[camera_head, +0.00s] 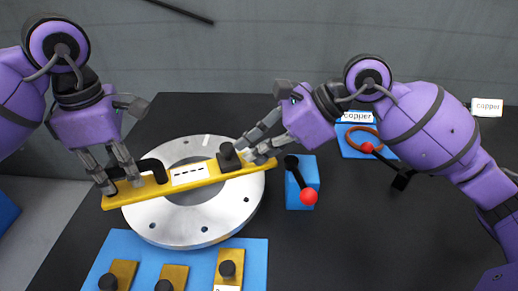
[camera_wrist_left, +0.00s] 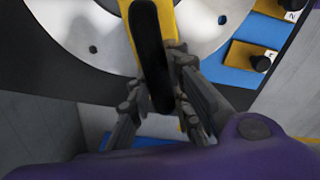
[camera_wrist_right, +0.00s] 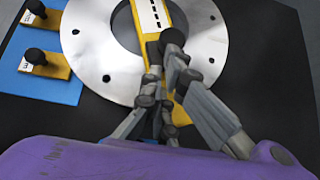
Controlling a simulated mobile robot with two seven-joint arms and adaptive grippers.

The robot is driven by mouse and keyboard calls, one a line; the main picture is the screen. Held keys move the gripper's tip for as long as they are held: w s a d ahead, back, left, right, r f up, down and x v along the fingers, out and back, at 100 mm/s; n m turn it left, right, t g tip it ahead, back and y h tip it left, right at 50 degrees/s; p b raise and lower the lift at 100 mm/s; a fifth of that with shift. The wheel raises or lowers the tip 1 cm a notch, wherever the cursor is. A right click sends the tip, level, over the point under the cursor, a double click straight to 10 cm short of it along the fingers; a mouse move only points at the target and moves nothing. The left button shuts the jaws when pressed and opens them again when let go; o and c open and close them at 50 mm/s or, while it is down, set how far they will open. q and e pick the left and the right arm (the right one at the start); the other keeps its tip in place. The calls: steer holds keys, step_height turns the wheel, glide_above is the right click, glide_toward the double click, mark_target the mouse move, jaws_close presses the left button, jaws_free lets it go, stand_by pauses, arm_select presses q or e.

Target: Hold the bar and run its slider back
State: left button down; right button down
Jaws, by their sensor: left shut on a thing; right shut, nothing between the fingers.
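The yellow bar (camera_head: 212,168) lies tilted across the top of the round silver flange (camera_head: 238,207). It has a black handle (camera_head: 152,166) at its left end, a white dashed label in the middle and a black slider (camera_head: 229,158) near its right end. My left gripper (camera_head: 122,180) is shut on the handle, which also shows in the left wrist view (camera_wrist_left: 150,55). My right gripper (camera_head: 252,153) is shut and empty beside the slider, on its right side, close over the bar's right end. In the right wrist view the slider knob (camera_wrist_right: 173,38) is just beyond the fingers; I cannot tell whether they touch.
A blue panel (camera_head: 150,250) with several yellow plates and black knobs lies in front. A blue box (camera_head: 302,175) with a red-ball lever (camera_head: 308,196) stands right of the flange. A copper ring (camera_head: 362,138) sits on a blue pad beneath my right arm. Dark table is clear at the front right.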

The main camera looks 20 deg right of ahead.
steer(key=v, duration=1)
arm_select(q)
steer(key=c, duration=1.5)
jaws_free()
steer(key=shift+c, duration=0.2)
